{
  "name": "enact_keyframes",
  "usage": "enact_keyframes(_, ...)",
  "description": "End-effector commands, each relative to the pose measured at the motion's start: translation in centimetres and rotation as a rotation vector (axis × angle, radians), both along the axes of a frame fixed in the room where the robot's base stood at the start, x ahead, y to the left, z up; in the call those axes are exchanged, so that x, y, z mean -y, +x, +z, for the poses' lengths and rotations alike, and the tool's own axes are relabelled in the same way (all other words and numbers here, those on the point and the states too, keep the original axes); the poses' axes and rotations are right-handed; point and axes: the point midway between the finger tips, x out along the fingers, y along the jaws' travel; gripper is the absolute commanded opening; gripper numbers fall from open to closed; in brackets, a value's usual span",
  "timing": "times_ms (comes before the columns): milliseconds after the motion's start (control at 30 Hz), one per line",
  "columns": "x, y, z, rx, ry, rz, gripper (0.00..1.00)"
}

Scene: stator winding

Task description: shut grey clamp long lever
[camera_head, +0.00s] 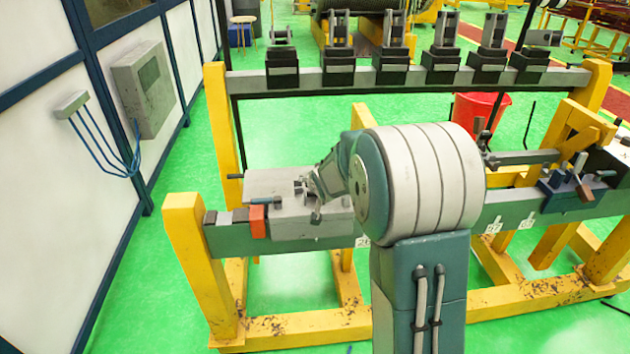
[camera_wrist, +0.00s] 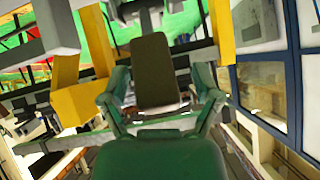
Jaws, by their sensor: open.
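A grey clamp block (camera_head: 285,222) sits on the green beam at the left of the bench in the head view. A short dark rod juts from its left side. Small metal parts on its top are partly hidden by my arm, so I cannot tell which is the long lever or how it stands. My gripper shows in the wrist view (camera_wrist: 160,88), its two green fingers apart with a dark olive piece between them. I see no clamp part held. In the head view my wrist is over the right part of the block, and the fingertips are unclear.
An orange-red block (camera_head: 257,221) lies at the block's left. Farther right on the beam is another fixture (camera_head: 575,190) with a long grey bar. A rear rail (camera_head: 400,78) carries several black-based parts. A red bucket (camera_head: 481,110) stands behind. Yellow posts flank the bench.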

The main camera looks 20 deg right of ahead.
Motion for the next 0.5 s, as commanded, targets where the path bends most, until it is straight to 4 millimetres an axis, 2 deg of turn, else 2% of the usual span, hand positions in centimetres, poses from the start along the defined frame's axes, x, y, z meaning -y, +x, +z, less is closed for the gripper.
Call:
enact_keyframes(267,-0.1,-0.9,0.8,0.003,-0.001,-0.002,0.81)
enact_keyframes(500,-0.8,-3.9,3.1,0.003,-0.002,0.000,0.81)
